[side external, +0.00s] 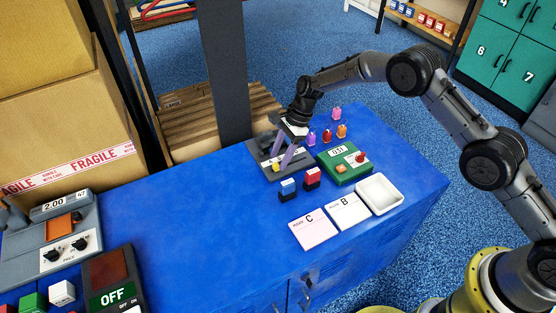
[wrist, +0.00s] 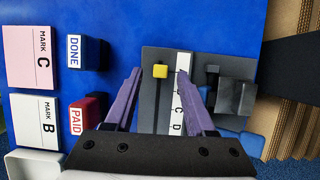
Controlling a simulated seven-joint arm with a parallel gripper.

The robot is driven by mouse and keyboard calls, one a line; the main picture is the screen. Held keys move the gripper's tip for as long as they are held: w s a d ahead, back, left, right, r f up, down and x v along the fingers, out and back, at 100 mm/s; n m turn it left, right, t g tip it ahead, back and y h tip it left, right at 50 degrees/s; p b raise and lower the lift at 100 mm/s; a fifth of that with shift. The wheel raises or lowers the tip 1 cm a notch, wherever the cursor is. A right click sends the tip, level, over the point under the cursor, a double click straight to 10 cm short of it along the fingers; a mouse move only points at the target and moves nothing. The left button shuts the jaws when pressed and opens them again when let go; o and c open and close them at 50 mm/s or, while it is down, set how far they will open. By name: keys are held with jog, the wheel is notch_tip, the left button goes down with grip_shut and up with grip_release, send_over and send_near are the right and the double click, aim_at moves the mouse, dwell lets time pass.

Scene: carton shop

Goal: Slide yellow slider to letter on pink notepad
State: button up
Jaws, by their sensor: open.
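The yellow slider (wrist: 160,71) sits on a dark slotted panel (wrist: 148,98), near the top end of the slot in the wrist view. Beside the slot is a white strip (wrist: 179,122) where C and D can be read; my finger partly covers its other letters. The slider is at the end away from D. The pink notepad (wrist: 29,58) reads "MARK C"; it also shows in the side view (side external: 313,229). My gripper (wrist: 160,66) is open, its purple fingers on either side of the slider, above the panel. I cannot tell whether they touch it.
A white notepad (wrist: 37,121) reads "MARK B". A blue DONE stamp (wrist: 84,52) and a red PAID stamp (wrist: 84,113) stand between notepads and panel. A green box (side external: 344,161), a white tray (side external: 380,193) and small coloured tags are nearby. The blue tabletop at left centre is clear.

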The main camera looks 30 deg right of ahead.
jog(key=shift+x, duration=0.95)
grip_shut()
dwell(0.8)
